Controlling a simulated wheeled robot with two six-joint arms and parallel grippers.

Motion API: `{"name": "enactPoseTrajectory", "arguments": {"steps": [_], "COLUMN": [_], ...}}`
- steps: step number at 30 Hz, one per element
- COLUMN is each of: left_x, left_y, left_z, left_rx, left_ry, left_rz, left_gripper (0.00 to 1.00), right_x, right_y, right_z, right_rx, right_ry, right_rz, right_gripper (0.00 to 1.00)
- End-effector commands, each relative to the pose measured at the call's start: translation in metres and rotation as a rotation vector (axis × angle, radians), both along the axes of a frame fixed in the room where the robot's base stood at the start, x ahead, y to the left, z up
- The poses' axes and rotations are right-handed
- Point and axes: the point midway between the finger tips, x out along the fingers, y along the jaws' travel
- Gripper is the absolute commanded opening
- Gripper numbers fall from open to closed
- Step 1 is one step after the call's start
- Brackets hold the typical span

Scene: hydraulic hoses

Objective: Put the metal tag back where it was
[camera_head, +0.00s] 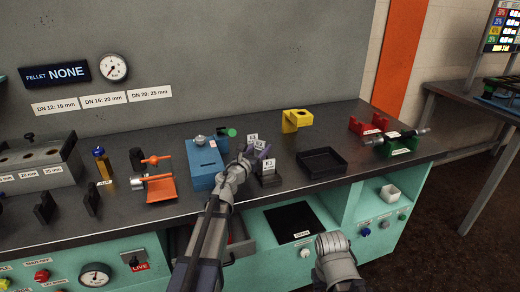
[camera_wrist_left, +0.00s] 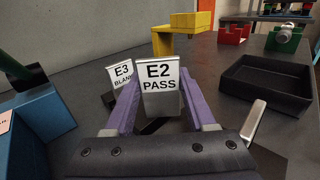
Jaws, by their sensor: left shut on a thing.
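My left gripper (camera_head: 256,153) has purple fingers, one on each side of a pale tag marked E2 PASS (camera_wrist_left: 160,84). It is shut on this tag, which stands nearly upright between the fingertips (camera_wrist_left: 128,104). A second tag, E3 BLANK (camera_wrist_left: 120,75), stands behind and to the left in the wrist view; it also shows in the head view (camera_head: 252,138). Another labelled tag (camera_head: 268,164) stands on a black holder just right of the gripper. The fingers and tag hide what lies under the E2 tag, so I cannot tell whether it touches a holder. My right gripper's fingers do not show.
A blue box (camera_head: 204,168) stands close left of the gripper. A black tray (camera_head: 322,173) lies to the right, and a yellow bracket (camera_head: 296,120) stands behind. Red (camera_head: 367,126) and green (camera_head: 404,146) holders are farther right. An open drawer (camera_head: 240,247) is below.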

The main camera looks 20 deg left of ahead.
Motion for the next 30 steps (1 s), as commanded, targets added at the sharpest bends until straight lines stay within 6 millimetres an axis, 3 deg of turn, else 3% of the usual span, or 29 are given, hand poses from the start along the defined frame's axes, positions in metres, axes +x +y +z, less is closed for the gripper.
{"name": "enactPoseTrajectory", "arguments": {"steps": [5,6,8,16,21,30], "left_x": [0.000,0.000,0.000,0.000,0.000,-0.069], "left_y": [0.000,0.000,0.000,0.000,0.000,0.012], "left_z": [-0.007,-0.005,-0.005,-0.004,0.011,0.006], "left_rx": [0.000,0.000,0.000,0.000,0.000,0.000], "left_ry": [0.000,0.000,0.000,0.000,0.000,0.000], "left_rz": [0.000,0.000,0.000,0.000,0.000,0.002], "left_gripper": [0.00,0.60,0.67,0.68,0.68,0.68], "right_x": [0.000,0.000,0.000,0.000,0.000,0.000], "right_y": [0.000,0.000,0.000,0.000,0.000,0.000], "right_z": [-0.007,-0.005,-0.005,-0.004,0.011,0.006], "right_rx": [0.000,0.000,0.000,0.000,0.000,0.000], "right_ry": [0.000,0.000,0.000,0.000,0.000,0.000], "right_rz": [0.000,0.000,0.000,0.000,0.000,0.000], "right_gripper": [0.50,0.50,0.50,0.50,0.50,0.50]}}
